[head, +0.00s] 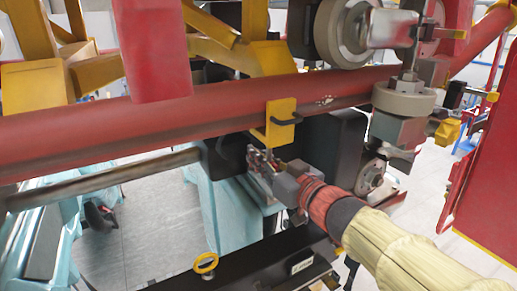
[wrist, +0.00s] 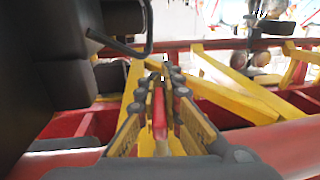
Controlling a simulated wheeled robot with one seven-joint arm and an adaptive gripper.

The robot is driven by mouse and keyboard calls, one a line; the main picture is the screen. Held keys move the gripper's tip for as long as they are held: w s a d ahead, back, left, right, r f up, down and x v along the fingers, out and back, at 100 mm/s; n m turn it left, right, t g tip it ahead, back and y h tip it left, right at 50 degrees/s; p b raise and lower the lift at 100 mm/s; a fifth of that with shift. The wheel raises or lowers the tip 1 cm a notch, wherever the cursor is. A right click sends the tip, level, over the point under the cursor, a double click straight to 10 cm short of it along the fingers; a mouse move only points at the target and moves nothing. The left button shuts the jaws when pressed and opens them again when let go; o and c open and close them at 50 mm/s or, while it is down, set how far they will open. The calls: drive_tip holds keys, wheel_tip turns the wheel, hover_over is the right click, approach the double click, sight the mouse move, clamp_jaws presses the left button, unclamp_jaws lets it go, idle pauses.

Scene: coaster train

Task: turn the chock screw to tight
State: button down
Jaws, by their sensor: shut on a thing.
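The yellow chock (head: 280,125) hangs on the red track tube, with a dark curved handle at its side. My gripper (head: 258,160) is just below the chock in the head view, its fingers close together. In the wrist view, my gripper (wrist: 160,88) points away from the camera, with a narrow red piece (wrist: 159,115) between its fingers. This piece appears to be the chock screw's handle, gripped by the fingers. The screw's shaft is hidden, and how far it is turned cannot be told.
The red tube (head: 180,122) crosses above my gripper. A grey bar (head: 110,178) lies to the left and a black box (head: 335,145) is close behind. Train wheels (head: 345,30) stand above right. A yellow ring knob (head: 206,263) sits on the black beam below.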

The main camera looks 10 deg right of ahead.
drive_tip(key=shift+s+a+n+g+y+p, duration=0.35)
drive_tip(key=shift+s+n+g+y+p, duration=0.8)
drive_tip(key=shift+n+g, duration=1.8)
drive_tip(key=shift+s+a+n+g+y+p, duration=0.4)
drive_tip(key=shift+n+g+y+p, duration=0.45)
drive_tip(key=shift+n+g+y, duration=2)
drive_tip(key=shift+s+a+n+g+y+p, duration=0.25)
drive_tip(key=shift+s+n+g+p, duration=1.1)
drive_tip(key=shift+g, duration=2.95)
drive_tip(key=shift+w+n+b, duration=0.35)
drive_tip(key=shift+w+n, duration=0.05)
drive_tip(key=shift+n, duration=0.05)
drive_tip(key=c, duration=1.9)
unclamp_jaws()
drive_tip(key=shift+w, duration=0.1)
